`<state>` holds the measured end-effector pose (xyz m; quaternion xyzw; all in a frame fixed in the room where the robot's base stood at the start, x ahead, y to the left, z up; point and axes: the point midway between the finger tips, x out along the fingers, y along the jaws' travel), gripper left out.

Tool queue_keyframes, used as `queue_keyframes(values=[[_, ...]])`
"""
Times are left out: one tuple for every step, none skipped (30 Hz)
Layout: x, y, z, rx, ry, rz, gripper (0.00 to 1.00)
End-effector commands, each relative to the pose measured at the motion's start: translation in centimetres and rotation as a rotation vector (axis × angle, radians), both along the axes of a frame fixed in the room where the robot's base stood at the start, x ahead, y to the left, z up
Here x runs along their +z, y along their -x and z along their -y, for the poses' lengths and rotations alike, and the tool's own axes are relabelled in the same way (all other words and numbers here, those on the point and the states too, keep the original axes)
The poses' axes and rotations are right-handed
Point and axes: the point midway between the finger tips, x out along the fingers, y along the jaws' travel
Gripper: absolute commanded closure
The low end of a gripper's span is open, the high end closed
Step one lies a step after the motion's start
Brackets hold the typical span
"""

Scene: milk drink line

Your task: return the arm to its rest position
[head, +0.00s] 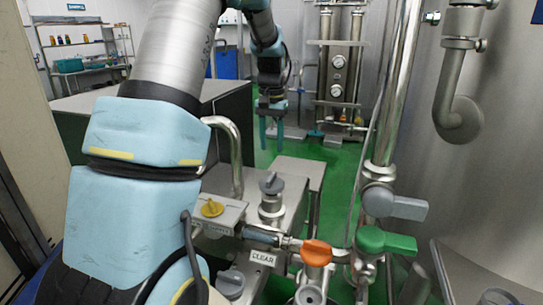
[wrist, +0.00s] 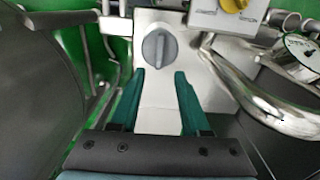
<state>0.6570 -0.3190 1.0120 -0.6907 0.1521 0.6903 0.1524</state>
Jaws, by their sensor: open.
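My gripper (head: 272,146) hangs down at upper middle in the head view, at the end of my blue and silver arm. Its two teal fingers point down, with green floor behind them. In the wrist view my gripper (wrist: 160,76) shows its two fingers spread apart with nothing between them. A grey knob (wrist: 159,48) on a pale metal plate lies beyond the fingertips. The fingers look clear of it, but the exact distance cannot be told.
A yellow knob (head: 212,208), an orange-handled valve (head: 316,253) and a green-handled valve (head: 384,241) stand in front. A "CLEAR" label (head: 262,258) sits nearby. A vertical pipe (head: 391,90) and a large steel tank (head: 490,140) stand right. A curved pipe (wrist: 265,103) runs right of the fingers.

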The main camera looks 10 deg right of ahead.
Motion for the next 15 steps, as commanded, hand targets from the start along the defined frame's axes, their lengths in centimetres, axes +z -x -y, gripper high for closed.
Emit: queue_keyframes(values=[[0.2, 0.0, 0.0, 0.0, 0.0, 0.001, 0.54], [0.2, 0.0, 0.0, 0.0, 0.0, 0.0, 0.54], [0.3, 0.0, 0.0, 0.0, 0.0, 0.0, 0.54], [0.3, 0.0, 0.0, 0.0, 0.0, -0.001, 0.54], [0.3, 0.0, 0.0, 0.0, 0.0, -0.001, 0.54], [0.3, 0.0, 0.0, 0.0, 0.0, -0.001, 0.54], [0.3, 0.0, 0.0, 0.0, 0.0, -0.001, 0.54], [0.3, 0.0, 0.0, 0.0, 0.0, -0.001, 0.54], [0.3, 0.0, 0.0, 0.0, 0.0, -0.001, 0.54], [0.3, 0.0, 0.0, 0.0, 0.0, -0.001, 0.54], [0.3, 0.1, -0.1, 0.002, 0.0, 0.0, 0.54], [0.3, 0.3, -0.4, 0.007, 0.001, 0.002, 0.54], [0.2, 0.5, -0.8, 0.013, 0.002, 0.002, 0.54], [0.2, 0.9, -1.3, 0.022, 0.003, 0.005, 0.54], [0.2, 1.5, -2.2, 0.038, 0.007, 0.01, 0.54]])
